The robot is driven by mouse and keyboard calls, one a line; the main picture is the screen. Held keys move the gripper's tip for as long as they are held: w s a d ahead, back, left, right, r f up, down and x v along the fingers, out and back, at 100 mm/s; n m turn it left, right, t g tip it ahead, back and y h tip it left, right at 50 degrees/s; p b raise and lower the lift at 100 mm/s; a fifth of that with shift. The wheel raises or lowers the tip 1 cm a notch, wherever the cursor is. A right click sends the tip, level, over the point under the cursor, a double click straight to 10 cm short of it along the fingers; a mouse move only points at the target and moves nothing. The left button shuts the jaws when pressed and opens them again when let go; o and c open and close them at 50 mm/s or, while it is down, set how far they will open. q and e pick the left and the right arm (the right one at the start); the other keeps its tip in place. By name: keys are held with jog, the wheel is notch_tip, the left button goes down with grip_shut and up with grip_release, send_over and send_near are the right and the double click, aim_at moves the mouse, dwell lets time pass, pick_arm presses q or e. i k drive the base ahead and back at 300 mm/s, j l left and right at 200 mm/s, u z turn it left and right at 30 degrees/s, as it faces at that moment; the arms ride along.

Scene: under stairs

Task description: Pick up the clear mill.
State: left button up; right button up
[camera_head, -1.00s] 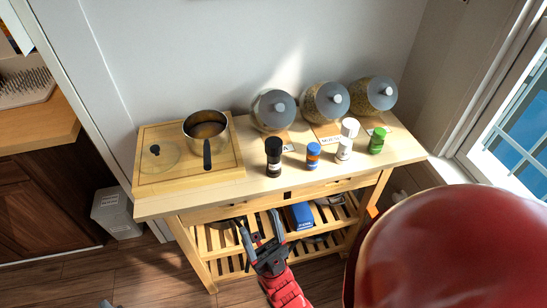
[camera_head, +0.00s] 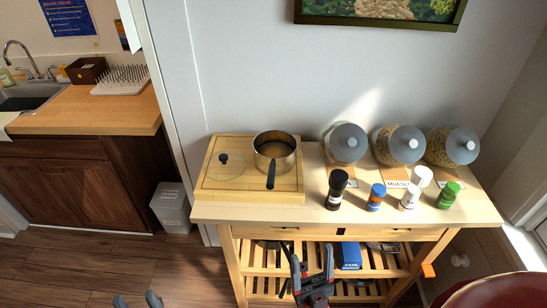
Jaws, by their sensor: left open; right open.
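The mill with a white cap and a pale, clear-looking body (camera_head: 411,195) stands upright on the wooden cart top (camera_head: 285,217), partly overlapped in look by the white cap behind it. A black mill (camera_head: 337,190), a blue-capped jar (camera_head: 376,197) and a green jar (camera_head: 449,195) stand near it. My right gripper (camera_head: 312,262) is open and empty in front of the cart, below the top's front edge and left of the pale mill. My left gripper (camera_head: 137,301) shows only its fingertips at the bottom edge, open and empty, over the floor.
A pot (camera_head: 274,155) and a glass lid (camera_head: 226,168) sit on a wooden board (camera_head: 280,194). Large grey-lidded jars (camera_head: 345,145) stand behind the mills. The lower shelf holds a blue box (camera_head: 348,257). A bin (camera_head: 170,207) stands left; floor there is free.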

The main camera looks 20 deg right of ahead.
aim_at(333, 203)
jog(key=l+u, duration=0.2)
jog(key=l, duration=0.4)
jog(key=l+u, duration=0.15)
jog(key=l, duration=0.45)
jog(key=k+l+u, duration=0.2)
jog(key=l, duration=0.35)
jog(key=i, duration=0.05)
